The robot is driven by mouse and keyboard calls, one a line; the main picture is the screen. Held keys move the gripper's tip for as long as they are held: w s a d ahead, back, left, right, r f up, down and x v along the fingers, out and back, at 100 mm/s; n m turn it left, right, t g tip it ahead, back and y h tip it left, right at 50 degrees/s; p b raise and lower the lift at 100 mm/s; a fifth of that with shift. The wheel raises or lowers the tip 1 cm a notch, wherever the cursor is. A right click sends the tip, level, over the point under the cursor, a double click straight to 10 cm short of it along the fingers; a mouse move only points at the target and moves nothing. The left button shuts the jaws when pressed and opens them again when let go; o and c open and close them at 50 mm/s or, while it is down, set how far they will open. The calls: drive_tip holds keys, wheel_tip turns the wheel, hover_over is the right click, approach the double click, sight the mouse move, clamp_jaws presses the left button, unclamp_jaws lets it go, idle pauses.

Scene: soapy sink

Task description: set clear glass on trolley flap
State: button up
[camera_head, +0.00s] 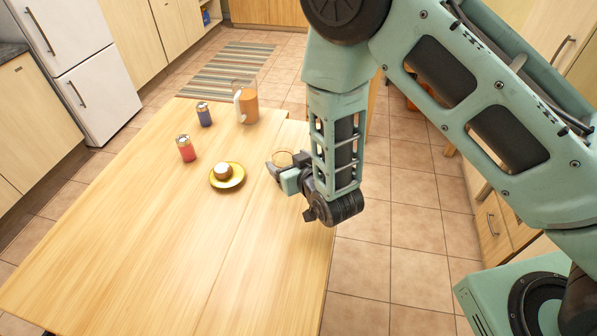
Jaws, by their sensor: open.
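The clear glass (282,157) shows beside my gripper, with its round rim uppermost and its lower part hidden by the fingers. It looks upright over the right-hand strip of the wooden top, which appears to be the trolley flap (270,270). A long seam divides this strip from the main top. My gripper (283,167) is open, low over the strip, with its fingers close around or beside the glass. I cannot tell whether they touch it, or whether the glass rests fully on the wood.
The near part of the top is clear. Tiled floor lies to the right.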

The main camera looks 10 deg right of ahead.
drive_tip(key=s+a+r+n+g+b, duration=0.1)
drive_tip(key=s+r+g, duration=0.75)
drive_tip(key=s, duration=0.65)
drive_tip(key=s+d+r+n+g+h, duration=0.1)
drive_tip(key=s+d+r+g+h, duration=0.1)
drive_tip(key=s+d+r, duration=0.2)
drive_tip(key=s+d+r+n+g+h, duration=0.1)
drive_tip(key=s+d+r+n+g, duration=0.1)
drive_tip(key=s, duration=0.8)
wheel_tip(320, 180, up, 2)
drive_tip(key=shift+d+r+g+h, duration=0.2)
drive_tip(key=shift+d+g+h, duration=0.25)
drive_tip(key=shift+d, duration=0.55)
drive_tip(key=shift+s, duration=0.1)
drive_tip(key=shift+f+b, duration=0.65)
drive_tip(key=shift+b, duration=0.05)
